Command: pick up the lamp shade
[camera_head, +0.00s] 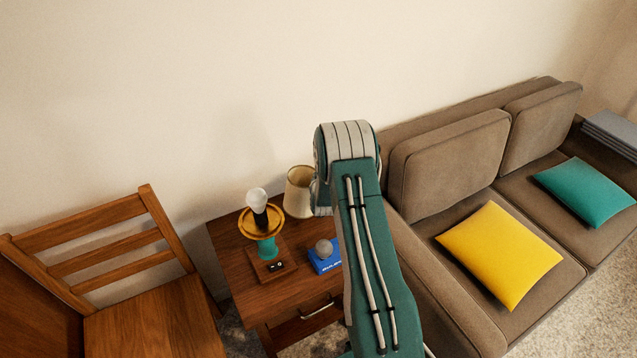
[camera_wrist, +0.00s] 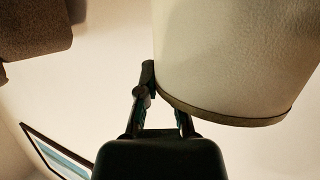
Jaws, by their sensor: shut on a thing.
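The lamp shade (camera_head: 298,192) is cream with a darker rim. In the head view it shows just left of my arm, near the back of the wooden side table. In the wrist view the shade (camera_wrist: 230,55) fills the upper right. My gripper (camera_wrist: 166,88) is shut on the shade's wall at its rim, with one finger on the outer left side and the other partly hidden by the shade. The head view hides the fingers behind my arm.
The side table (camera_head: 238,262) also bears a blue box (camera_head: 324,262) with a grey ball (camera_head: 324,247) on it. A wooden chair (camera_head: 150,318) stands left. A brown sofa (camera_head: 450,165) with yellow and teal cushions is right. The wall is behind.

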